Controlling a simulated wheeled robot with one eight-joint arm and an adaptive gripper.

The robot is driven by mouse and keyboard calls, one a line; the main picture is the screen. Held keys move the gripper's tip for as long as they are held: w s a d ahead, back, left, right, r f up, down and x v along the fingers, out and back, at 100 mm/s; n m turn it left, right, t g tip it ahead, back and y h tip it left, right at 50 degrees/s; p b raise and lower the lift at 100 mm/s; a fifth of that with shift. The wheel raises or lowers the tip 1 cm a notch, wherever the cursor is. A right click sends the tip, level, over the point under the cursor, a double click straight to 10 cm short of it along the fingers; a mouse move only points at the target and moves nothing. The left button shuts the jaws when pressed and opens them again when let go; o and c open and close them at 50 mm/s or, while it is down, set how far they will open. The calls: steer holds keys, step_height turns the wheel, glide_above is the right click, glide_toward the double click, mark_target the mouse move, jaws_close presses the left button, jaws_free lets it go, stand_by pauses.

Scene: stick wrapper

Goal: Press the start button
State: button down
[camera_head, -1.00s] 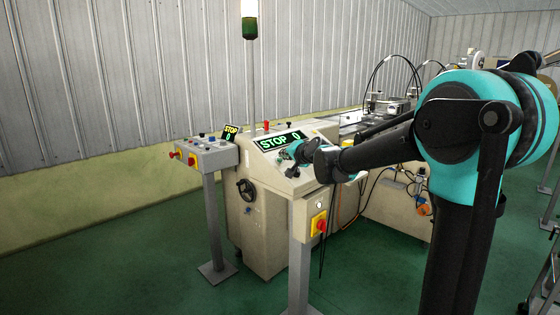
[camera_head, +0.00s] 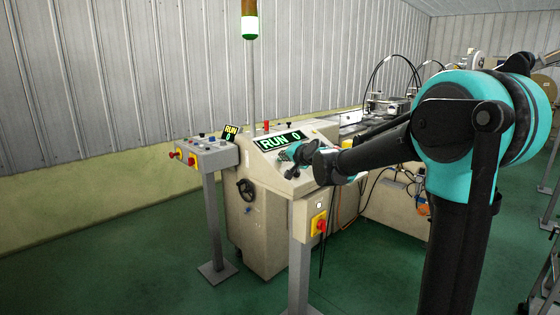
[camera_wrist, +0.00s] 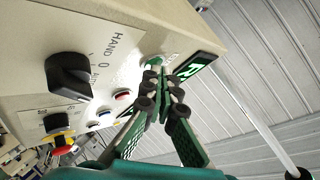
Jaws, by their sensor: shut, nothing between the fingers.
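My gripper (camera_head: 290,154) is at the sloped control panel of the beige machine, just below its display (camera_head: 279,141), which reads RUN 0 in green. In the wrist view my gripper (camera_wrist: 163,88) is shut and empty, its fingertips close to the panel face beside the display (camera_wrist: 198,69). A pale green patch shows by the fingertips. I cannot tell whether it is the start button, or whether the fingertips touch it; the fingers hide that spot.
The wrist view shows a black HAND/AUTO knob (camera_wrist: 70,76), a red button (camera_wrist: 123,95) and a blue button (camera_wrist: 105,112). A side control box (camera_head: 206,155) stands at left. A yellow box with a red switch (camera_head: 318,223) is on the front post.

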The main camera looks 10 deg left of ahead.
steer(key=shift+r, duration=0.1)
steer(key=shift+s+d+r, duration=0.25)
steer(key=shift+d+r, duration=0.05)
steer(key=shift+r, duration=0.3)
stand_by(0.3)
steer(key=shift+s+d+r, duration=0.25)
steer(key=shift+d+r, duration=0.05)
steer(key=shift+r, duration=0.45)
steer(key=shift+s+d+r, duration=0.2)
steer(key=shift+d+r, duration=0.1)
steer(key=shift+r, duration=0.45)
steer(key=shift+s+d+r, duration=0.25)
steer(key=shift+d+r, duration=0.05)
steer(key=shift+r, duration=0.45)
steer(key=s+d+f+n+g+h, duration=0.1)
steer(key=s+d+f+g+h, duration=0.1)
steer(key=s+d+f, duration=0.7)
steer(key=s+d+f+n+g+h, duration=0.2)
steer(key=s+d+f, duration=0.7)
steer(key=s+f, duration=0.5)
steer(key=s+d+f+n+g+h, duration=0.1)
steer(key=s+d+f+g+h, duration=0.2)
steer(key=s+d+f, duration=0.7)
steer(key=s+f+h, duration=0.1)
steer(key=s, duration=0.2)
steer(key=shift+s+f+n+g, duration=0.3)
steer(key=shift+s+f+g, duration=0.05)
steer(key=shift+s+g, duration=0.05)
